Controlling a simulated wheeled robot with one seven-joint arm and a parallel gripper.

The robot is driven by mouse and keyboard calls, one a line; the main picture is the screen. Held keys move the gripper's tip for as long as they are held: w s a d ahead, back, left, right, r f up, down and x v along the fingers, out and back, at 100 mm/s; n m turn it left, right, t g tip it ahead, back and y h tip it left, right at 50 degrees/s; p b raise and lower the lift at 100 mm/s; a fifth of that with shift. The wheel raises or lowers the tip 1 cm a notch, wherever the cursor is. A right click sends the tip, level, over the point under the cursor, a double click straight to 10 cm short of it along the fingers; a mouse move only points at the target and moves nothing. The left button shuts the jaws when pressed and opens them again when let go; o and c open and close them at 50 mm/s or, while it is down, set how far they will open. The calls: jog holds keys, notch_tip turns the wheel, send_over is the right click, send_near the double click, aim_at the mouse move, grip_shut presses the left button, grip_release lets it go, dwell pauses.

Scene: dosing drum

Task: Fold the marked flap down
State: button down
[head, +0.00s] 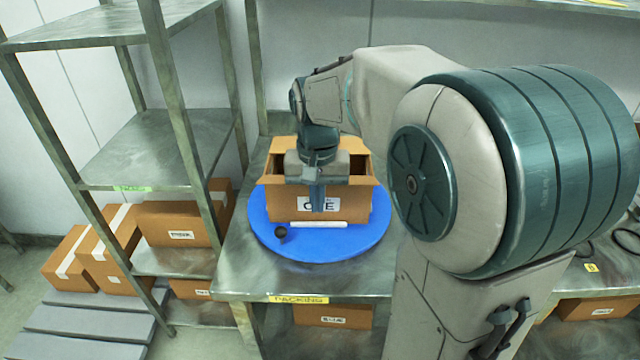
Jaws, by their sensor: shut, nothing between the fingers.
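An open cardboard box (350,205) stands on a round blue turntable (270,215), with a partly covered white label on its front face. A flap (283,145) sticks up and outward at the box's back left. A narrow strip of cardboard shows along the front top edge at the right. No mark on any flap can be made out. My gripper (316,207) is shut and empty, pointing down in front of the box's front face. Whether it touches the box cannot be told. My wrist and arm hide much of the box's opening and top.
A white bar (318,224) and a black knob (281,232) are at the turntable's front. The turntable sits on a metal table (240,277) with a yellow label. A metal shelf rack (150,150) with boxes stands at left. My arm covers the right side.

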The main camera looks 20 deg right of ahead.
jog(key=shift+w+d+r+p, duration=0.25)
jog(key=shift+w+r+p, duration=0.35)
jog(key=shift+w+p, duration=0.2)
jog(key=shift+w+d+r+p, duration=0.25)
jog(key=shift+w+r+p, duration=0.35)
jog(key=shift+w, duration=0.2)
jog(key=shift+w+d+r+p, duration=0.25)
jog(key=shift+w+r+p, duration=0.15)
jog(key=shift+w+p, duration=0.3)
jog(key=shift+w+d+r+p, duration=0.25)
jog(key=shift+w+r+p, duration=0.1)
jog(key=shift+w+p, duration=0.35)
jog(key=shift+w, duration=0.1)
